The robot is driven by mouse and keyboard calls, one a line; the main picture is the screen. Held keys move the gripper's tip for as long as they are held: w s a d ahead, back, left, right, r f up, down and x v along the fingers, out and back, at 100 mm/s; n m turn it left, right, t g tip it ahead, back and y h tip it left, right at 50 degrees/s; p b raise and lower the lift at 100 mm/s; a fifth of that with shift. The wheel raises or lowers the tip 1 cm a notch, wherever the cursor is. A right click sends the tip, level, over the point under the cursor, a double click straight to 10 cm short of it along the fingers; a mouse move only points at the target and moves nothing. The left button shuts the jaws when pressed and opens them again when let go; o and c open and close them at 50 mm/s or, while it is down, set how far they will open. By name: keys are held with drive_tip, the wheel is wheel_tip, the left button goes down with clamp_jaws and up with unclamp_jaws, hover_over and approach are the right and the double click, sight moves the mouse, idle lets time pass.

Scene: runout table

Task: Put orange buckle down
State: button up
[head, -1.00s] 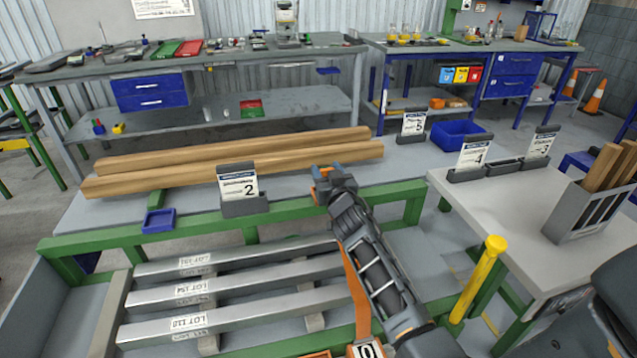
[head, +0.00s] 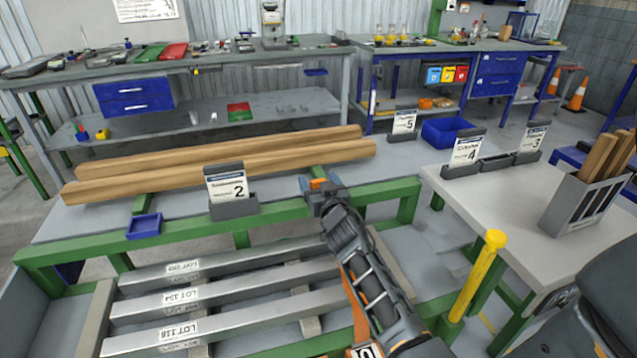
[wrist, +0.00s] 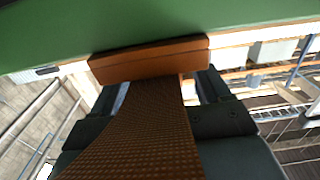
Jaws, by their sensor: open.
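The orange buckle (head: 318,183) lies at my gripper's fingertips, by the green front rail of the table. The wrist view shows it as an orange-brown bar (wrist: 150,60) just beyond the fingers, close against a green surface. A woven orange-brown strap (wrist: 140,130) runs from the bar back between the fingers. My gripper (head: 318,192) is open, with one finger on each side of the strap in the wrist view (wrist: 155,95). In the head view, the strap (head: 360,318) hangs beside my arm. I cannot tell whether the buckle rests fully on the rail.
Two wooden beams (head: 220,165) lie on the grey table behind a number 2 sign (head: 227,186). A small blue tray (head: 145,226) is at left. Metal bars (head: 200,298) lie below the rail. A yellow post (head: 478,275) and a grey side table (head: 500,205) stand at right.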

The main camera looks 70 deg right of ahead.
drive_tip(key=shift+r+p, duration=0.25)
drive_tip(key=shift+p, duration=0.05)
drive_tip(key=s+a+f+n+t+y, duration=0.15)
drive_tip(key=s+a, duration=0.35)
drive_tip(key=a, duration=0.6)
drive_tip(key=s+a+r+n+t+y+b, duration=0.1)
drive_tip(key=s+a+y, duration=0.25)
drive_tip(key=a, duration=0.75)
drive_tip(key=s+a+f+n+t+y, duration=0.1)
drive_tip(key=s+a+n, duration=0.1)
drive_tip(key=s+a, duration=0.65)
drive_tip(key=s+a+r+n+y, duration=0.5)
drive_tip(key=s+a+r+y, duration=0.2)
drive_tip(key=s+a, duration=0.4)
drive_tip(key=shift+s+a+r+y, duration=0.2)
drive_tip(key=shift+a+r+y, duration=0.1)
drive_tip(key=shift+a+r, duration=0.6)
drive_tip(key=shift+s+g, duration=0.1)
drive_tip(key=shift+g, duration=0.15)
